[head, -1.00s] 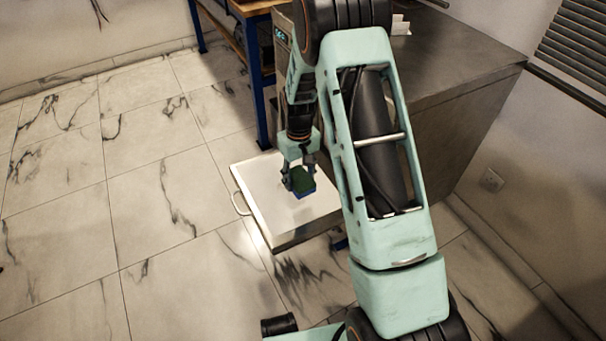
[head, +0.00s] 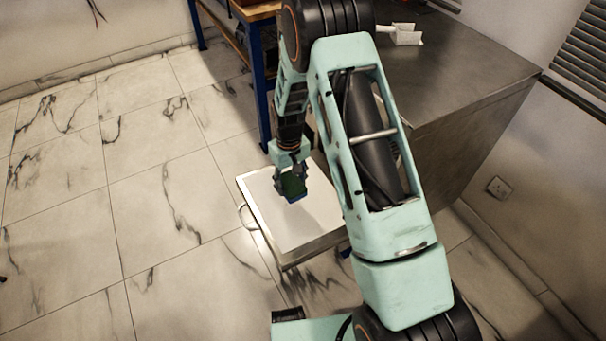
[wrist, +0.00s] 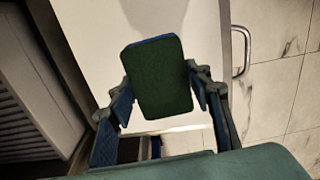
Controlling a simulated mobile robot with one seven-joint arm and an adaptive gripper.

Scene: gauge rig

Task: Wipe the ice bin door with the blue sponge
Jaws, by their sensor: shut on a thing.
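My gripper (head: 291,178) is shut on the blue sponge (head: 294,188), which has a dark green face and a blue layer. In the wrist view the sponge (wrist: 158,78) sits between my gripper's fingers (wrist: 160,95), green face toward the camera. The ice bin door (head: 262,195) is a pale panel with a metal rim, folded down and roughly level. The sponge is over the door's upper middle part; I cannot tell whether it touches. The door's pale face (wrist: 90,35) lies behind the sponge in the wrist view. My arm hides the door's right part.
The door's handle (head: 246,216) is on its left edge, and it shows at the right in the wrist view (wrist: 242,52). A steel counter (head: 470,85) with a white scoop (head: 402,34) stands at right. A blue-legged table (head: 257,90) is behind. Tiled floor at left is clear.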

